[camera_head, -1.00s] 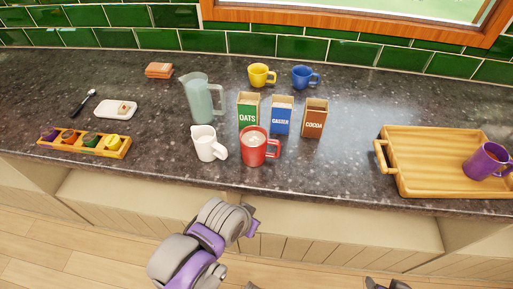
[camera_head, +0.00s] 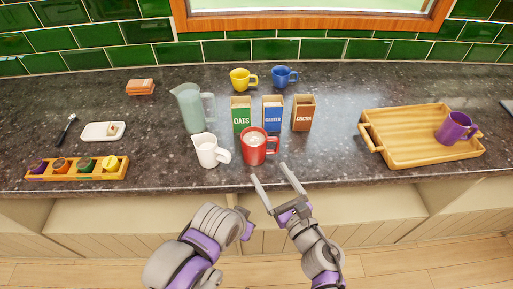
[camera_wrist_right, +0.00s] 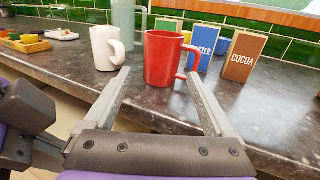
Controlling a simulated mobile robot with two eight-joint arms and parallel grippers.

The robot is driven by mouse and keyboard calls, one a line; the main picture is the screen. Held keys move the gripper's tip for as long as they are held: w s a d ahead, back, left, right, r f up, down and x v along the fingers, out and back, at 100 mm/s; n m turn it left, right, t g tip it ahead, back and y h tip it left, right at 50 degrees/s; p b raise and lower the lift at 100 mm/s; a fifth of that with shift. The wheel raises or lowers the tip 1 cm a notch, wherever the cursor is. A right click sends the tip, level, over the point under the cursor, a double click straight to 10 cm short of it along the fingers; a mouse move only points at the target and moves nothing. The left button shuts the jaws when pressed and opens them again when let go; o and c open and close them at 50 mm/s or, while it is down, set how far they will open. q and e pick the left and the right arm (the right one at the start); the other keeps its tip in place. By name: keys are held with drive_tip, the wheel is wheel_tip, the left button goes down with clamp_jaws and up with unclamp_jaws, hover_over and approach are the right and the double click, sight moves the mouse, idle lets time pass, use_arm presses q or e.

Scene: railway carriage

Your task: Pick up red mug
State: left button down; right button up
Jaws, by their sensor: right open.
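The red mug (camera_head: 254,148) stands upright near the front edge of the dark counter, its handle to the right and something pale inside. It also shows in the right wrist view (camera_wrist_right: 163,58), ahead of the fingers. My right gripper (camera_head: 271,178) is open and empty, just in front of and below the mug, with its fingers pointing at it and apart from it. In the right wrist view the mug appears between the two open fingers (camera_wrist_right: 158,92). My left arm shows at the lower left of the head view; I cannot make out its finger opening.
Oats (camera_head: 241,117), blue (camera_head: 272,116) and cocoa (camera_head: 303,114) boxes stand close behind. A wooden tray (camera_head: 400,153) holding a purple mug (camera_head: 455,128) is at right. The counter between mug and tray is clear.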

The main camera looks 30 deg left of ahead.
sight(259, 153)
drive_tip(key=x, duration=1)
drive_tip(key=shift+w+d+p, duration=0.15)
drive_tip(key=shift+w+p, duration=0.05)
drive_tip(key=shift+p, duration=0.1)
clamp_jaws()
